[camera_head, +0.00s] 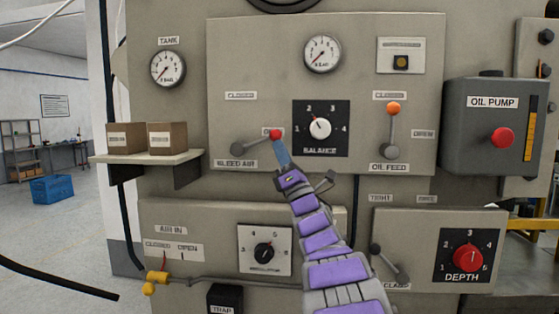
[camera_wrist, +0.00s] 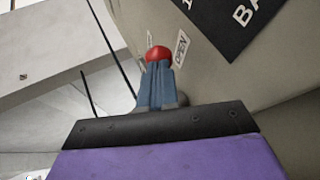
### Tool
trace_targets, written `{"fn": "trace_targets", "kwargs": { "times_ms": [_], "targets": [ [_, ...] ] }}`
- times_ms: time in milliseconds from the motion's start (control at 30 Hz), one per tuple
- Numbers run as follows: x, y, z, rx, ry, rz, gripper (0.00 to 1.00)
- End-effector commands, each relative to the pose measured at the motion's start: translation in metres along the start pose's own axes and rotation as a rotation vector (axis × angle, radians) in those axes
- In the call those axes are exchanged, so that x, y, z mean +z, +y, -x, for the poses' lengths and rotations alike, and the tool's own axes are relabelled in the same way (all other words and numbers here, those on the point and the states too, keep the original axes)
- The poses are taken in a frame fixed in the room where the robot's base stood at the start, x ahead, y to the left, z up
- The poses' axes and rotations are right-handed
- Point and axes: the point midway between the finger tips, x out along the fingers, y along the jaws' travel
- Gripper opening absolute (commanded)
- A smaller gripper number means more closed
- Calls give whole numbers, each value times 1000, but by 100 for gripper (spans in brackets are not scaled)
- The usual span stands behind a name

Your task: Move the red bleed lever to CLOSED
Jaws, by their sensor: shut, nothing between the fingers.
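The red bleed lever (camera_head: 275,134) is on the panel above the BLEED AIR label. Its arm runs right and slightly up from a grey pivot, with the red knob at the right end. A CLOSED label (camera_head: 241,96) is above the pivot. My gripper (camera_head: 279,145) is shut and empty, its blue fingertips just below the knob in the head view. In the wrist view, the red knob (camera_wrist: 157,53) shows just beyond the fingertips (camera_wrist: 160,72), with an OPEN label (camera_wrist: 181,48) beside it. I cannot tell whether they touch.
The BALANCE dial (camera_head: 320,128) is close to the right of the knob. The orange-knobbed OIL FEED lever (camera_head: 393,130) stands upright farther right. A shelf (camera_head: 150,158) with two boxes juts out at the left. The panel left of the lever is clear.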

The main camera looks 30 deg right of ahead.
Motion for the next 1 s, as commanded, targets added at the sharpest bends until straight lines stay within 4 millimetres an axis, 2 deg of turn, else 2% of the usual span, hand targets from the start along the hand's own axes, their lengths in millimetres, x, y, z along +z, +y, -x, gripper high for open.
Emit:
{"fn": "trace_targets", "kwargs": {
  "times_ms": [100,433,1000],
  "targets": [
    [10,7,-13,1,93,58,0],
    [20,24,-49,1,372,198,0],
    [7,52,-104,2,828,426,0]
  ]
}}
